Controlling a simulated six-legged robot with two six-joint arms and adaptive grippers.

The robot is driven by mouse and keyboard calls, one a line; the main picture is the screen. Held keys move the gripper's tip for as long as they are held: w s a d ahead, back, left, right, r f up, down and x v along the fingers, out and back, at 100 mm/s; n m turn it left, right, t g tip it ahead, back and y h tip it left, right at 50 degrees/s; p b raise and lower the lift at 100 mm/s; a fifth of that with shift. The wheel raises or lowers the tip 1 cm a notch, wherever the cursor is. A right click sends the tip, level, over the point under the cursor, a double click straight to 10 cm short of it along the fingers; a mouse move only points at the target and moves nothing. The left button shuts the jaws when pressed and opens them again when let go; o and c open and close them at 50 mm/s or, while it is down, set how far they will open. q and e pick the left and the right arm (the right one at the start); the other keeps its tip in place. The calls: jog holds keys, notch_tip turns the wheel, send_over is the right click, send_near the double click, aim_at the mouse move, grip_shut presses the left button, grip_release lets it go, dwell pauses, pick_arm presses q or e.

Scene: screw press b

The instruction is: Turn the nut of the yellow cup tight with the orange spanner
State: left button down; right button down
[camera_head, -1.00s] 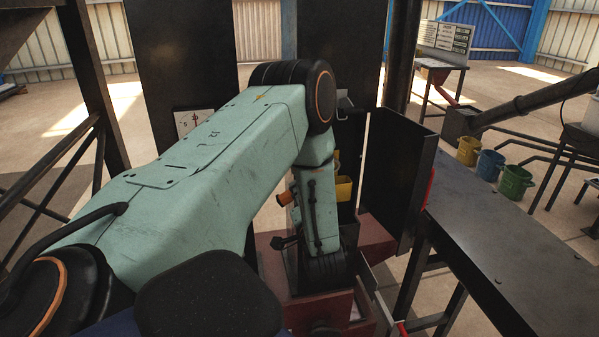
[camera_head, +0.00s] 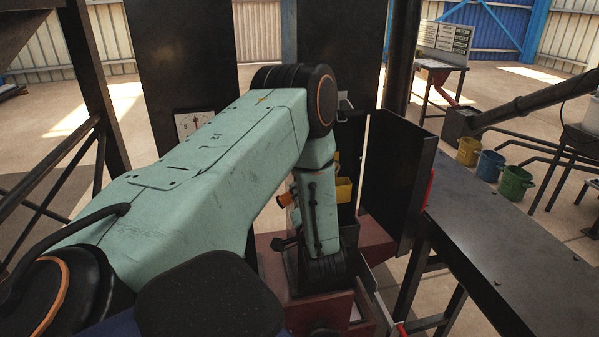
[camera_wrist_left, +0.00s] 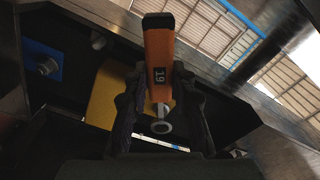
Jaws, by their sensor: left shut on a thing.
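The orange spanner (camera_wrist_left: 159,62), marked 19, is between the two fingers of my left gripper (camera_wrist_left: 158,105) in the left wrist view. The gripper is shut on it. Its metal ring end (camera_wrist_left: 161,127) shows below the handle; I cannot tell whether it sits around a nut. The yellow cup (camera_wrist_left: 108,95) lies behind the left finger, partly covered. In the head view, a bit of yellow (camera_head: 343,190) and an orange end (camera_head: 285,200) show beside my left wrist; my arm hides most of the rest. My right gripper is not in view.
A blue part (camera_wrist_left: 43,62) with a metal nut or stud lies left in the wrist view. In the head view, a dark upright panel (camera_head: 397,180) stands close right of my wrist.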

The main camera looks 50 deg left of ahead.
pick_arm(q)
jog(key=shift+w+a, duration=0.1)
jog(key=shift+a, duration=0.15)
jog(key=shift+w+a, duration=0.15)
jog(key=shift+a, duration=0.15)
jog(key=shift+p, duration=0.35)
dwell(0.6)
jog(key=shift+w+a, duration=0.3)
jog(key=shift+a, duration=0.3)
dwell(0.3)
jog(key=shift+p, duration=0.35)
dwell(0.6)
jog(key=shift+a, duration=0.1)
jog(key=shift+r, duration=0.1)
dwell(0.5)
